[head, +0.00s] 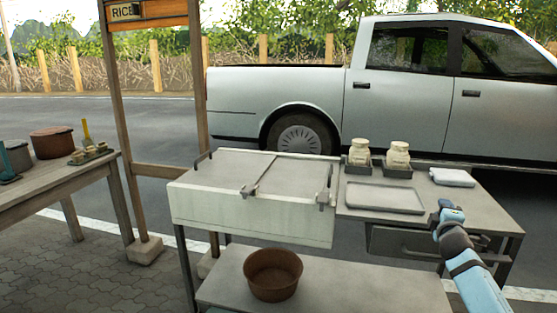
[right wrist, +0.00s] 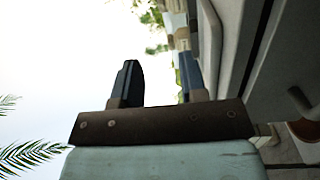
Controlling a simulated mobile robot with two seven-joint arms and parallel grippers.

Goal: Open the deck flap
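A grey-white metal cart stands in front of me in the head view. The deck flap appears to be the flat grey panel (head: 225,172) on top of its deep left box. It lies flat, with a bar across it and small metal fittings at its edges. My right gripper (head: 441,208) is above the cart's right part, to the right of a shallow tray and well apart from the panel. In the right wrist view the two fingers of this gripper (right wrist: 160,82) stand apart with nothing between them. My left gripper is not in view.
The shallow tray (head: 384,197), two jars (head: 359,151) (head: 397,154) in dark holders and a folded white cloth (head: 452,177) are on the cart's right top. A brown pot (head: 272,275) stands on the lower shelf. A wooden post stands behind the cart's left side.

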